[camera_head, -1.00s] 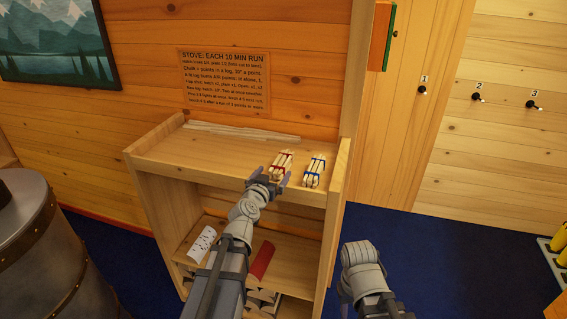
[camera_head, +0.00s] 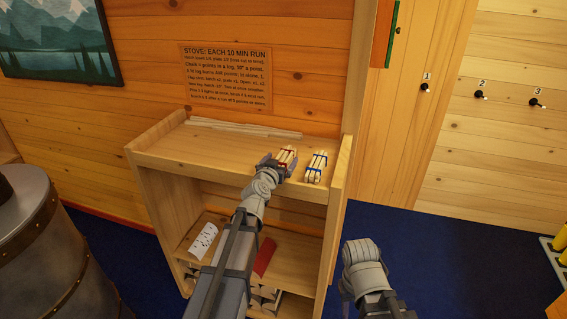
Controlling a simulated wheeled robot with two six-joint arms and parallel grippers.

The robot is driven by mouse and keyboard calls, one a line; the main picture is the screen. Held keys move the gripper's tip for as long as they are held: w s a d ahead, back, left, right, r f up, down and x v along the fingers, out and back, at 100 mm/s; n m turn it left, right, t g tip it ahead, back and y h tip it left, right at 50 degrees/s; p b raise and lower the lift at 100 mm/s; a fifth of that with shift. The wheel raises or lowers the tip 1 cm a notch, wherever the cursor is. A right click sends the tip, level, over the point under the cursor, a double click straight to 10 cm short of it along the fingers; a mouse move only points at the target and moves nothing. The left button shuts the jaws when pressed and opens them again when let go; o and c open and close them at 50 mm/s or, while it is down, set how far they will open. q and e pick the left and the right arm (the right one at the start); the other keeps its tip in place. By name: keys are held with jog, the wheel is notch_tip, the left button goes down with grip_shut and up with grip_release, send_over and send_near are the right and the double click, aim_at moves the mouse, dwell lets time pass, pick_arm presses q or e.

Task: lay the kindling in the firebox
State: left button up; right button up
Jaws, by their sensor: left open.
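Two small bundles of pale kindling sticks lie on the top shelf of a wooden rack. The red-banded bundle (camera_head: 287,155) is on the left, and the blue-banded bundle (camera_head: 316,167) is beside it on the right. My left gripper (camera_head: 280,163) is open, with its fingers around or just over the near end of the red-banded bundle; I cannot tell whether they touch it. My right arm (camera_head: 363,262) shows at the lower right, and its gripper cannot be made out. The firebox is not clearly in view.
The rack's top shelf (camera_head: 190,150) has raised sides and long thin strips (camera_head: 245,128) at the back. A metal barrel-like body (camera_head: 50,250) stands at the left. Blue floor (camera_head: 430,250) is open at the right.

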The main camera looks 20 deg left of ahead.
aim_at(282, 158)
pick_arm(q)
jog(key=shift+w+f, duration=0.1)
jog(key=shift+w, duration=0.45)
jog(key=shift+s, duration=0.1)
jog(key=shift+c, duration=0.5)
grip_shut()
notch_tip(282, 158, up, 10)
jog(key=p, duration=1)
